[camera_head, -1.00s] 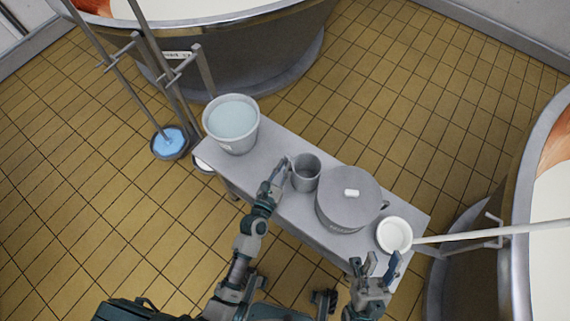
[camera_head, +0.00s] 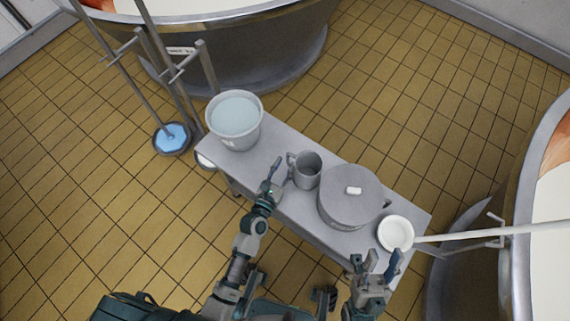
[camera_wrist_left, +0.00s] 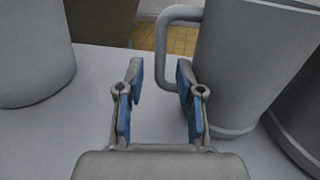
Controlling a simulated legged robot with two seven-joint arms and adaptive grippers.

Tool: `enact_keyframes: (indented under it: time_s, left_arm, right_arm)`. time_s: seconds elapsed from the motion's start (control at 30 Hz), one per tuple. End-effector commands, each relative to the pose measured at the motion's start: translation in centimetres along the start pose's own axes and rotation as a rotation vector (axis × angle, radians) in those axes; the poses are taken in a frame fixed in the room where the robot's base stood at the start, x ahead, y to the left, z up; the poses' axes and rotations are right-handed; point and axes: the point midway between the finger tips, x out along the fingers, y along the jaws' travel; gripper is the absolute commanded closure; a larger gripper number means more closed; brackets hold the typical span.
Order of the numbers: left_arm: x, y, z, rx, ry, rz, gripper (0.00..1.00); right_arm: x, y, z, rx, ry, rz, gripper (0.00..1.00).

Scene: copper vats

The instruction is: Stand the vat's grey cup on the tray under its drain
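The grey cup (camera_head: 308,171) stands upright on the grey bench (camera_head: 262,150), between a bucket and a lidded pot, its handle facing left. It also shows in the left wrist view (camera_wrist_left: 245,65), right of the fingers. My left gripper (camera_head: 272,178) is open and empty, just left of the cup and apart from its handle. My right gripper (camera_head: 380,266) appears open and empty at the bench's front right edge. I cannot pick out the drain or its tray with certainty.
A bucket of pale liquid (camera_head: 234,121) stands at the bench's left end. The lidded pot (camera_head: 349,199) and a white long-handled ladle (camera_head: 396,233) are to the right. A round dish with blue in it (camera_head: 172,139) is on the floor. Vats stand behind (camera_head: 235,45) and right (camera_head: 512,240).

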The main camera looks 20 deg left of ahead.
Motion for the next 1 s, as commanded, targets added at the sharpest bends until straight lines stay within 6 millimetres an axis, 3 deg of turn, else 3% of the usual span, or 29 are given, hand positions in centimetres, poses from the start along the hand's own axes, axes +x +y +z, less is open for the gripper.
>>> enact_keyframes:
  time_s: [0.4, 0.67, 0.77, 0.87, 1.0]
  left_arm:
    - [-8.8, 0.0, 0.1, 0.001, 0.002, -0.002, 0.64]
    - [-11.2, 0.1, 0.7, 0.089, -0.017, 0.007, 0.64]
    - [-11.7, 0.5, 2.7, 0.347, -0.067, 0.038, 0.64]
    - [-12.6, 1.0, 6.2, 0.773, -0.143, 0.112, 0.64]
    - [-14.7, 1.1, 12.2, 1.469, -0.235, 0.304, 0.64]
  right_arm:
    - [0.7, 0.2, 3.2, -0.019, -0.231, -0.002, 0.6]
    - [0.6, 0.3, 3.9, -0.021, -0.27, -0.002, 0.6]
    - [0.5, 0.3, 4.0, -0.021, -0.273, -0.001, 0.6]
    - [0.5, 0.3, 4.0, -0.021, -0.273, -0.001, 0.6]
    - [0.6, 0.3, 4.0, -0.021, -0.273, -0.001, 0.6]
